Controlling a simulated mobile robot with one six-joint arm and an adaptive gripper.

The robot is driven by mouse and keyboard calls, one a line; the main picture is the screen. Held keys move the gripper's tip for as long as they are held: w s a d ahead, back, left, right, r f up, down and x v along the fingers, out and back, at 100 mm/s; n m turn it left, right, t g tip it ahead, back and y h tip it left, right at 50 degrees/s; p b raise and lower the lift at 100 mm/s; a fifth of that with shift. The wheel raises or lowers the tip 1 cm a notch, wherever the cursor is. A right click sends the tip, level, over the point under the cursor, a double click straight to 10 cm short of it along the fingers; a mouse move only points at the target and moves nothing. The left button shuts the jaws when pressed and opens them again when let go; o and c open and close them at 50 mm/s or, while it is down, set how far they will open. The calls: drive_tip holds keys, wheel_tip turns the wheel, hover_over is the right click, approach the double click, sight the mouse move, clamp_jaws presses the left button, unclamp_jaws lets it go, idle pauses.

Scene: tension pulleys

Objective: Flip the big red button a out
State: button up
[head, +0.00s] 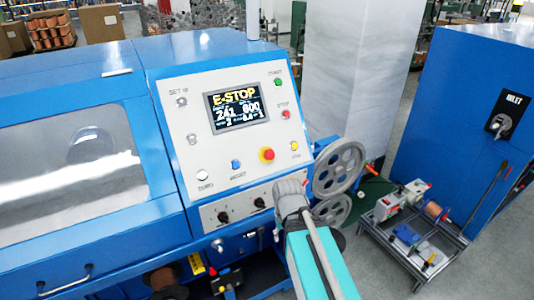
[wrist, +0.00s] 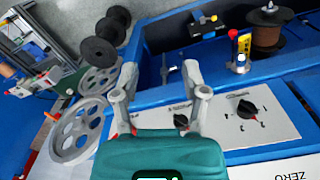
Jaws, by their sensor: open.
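The big red button (head: 267,155) sits on a yellow ring low on the white control panel (head: 190,140). The panel's screen (head: 237,110) reads E-STOP. My gripper (head: 290,188) is below and right of the button in the head view, apart from it there. In the wrist view my gripper (wrist: 162,92) has its two grey fingers spread, with nothing held between them. The red button does not show in the wrist view. Whether it is pressed in or out I cannot tell.
Two black knobs (wrist: 246,109) sit on the lower panel near my gripper. Grey pulley wheels (head: 340,168) stand just right of the panel. A small yellow button (head: 294,146) and a red stop button (head: 286,114) are close by. A wheeled cart (head: 420,240) stands at right.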

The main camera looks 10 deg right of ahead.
drive_tip(key=o, duration=0.4)
drive_tip(key=shift+w+r, duration=0.1)
drive_tip(key=shift+r, duration=0.05)
drive_tip(key=shift+o, duration=0.6)
drive_tip(key=shift+w+r+p, duration=0.2)
drive_tip(key=shift+r+p, duration=0.05)
drive_tip(key=shift+p, duration=0.1)
drive_tip(key=n+t+p, duration=0.5)
drive_tip(key=p, duration=1.6)
approach(270, 154)
drive_tip(key=v, duration=0.4)
drive_tip(key=shift+w+f, duration=0.1)
drive_tip(key=shift+f, duration=0.2)
drive_tip(key=b+x, duration=1.2)
drive_tip(key=x, duration=0.1)
drive_tip(key=shift+w+f, duration=0.15)
drive_tip(key=shift+f, duration=0.05)
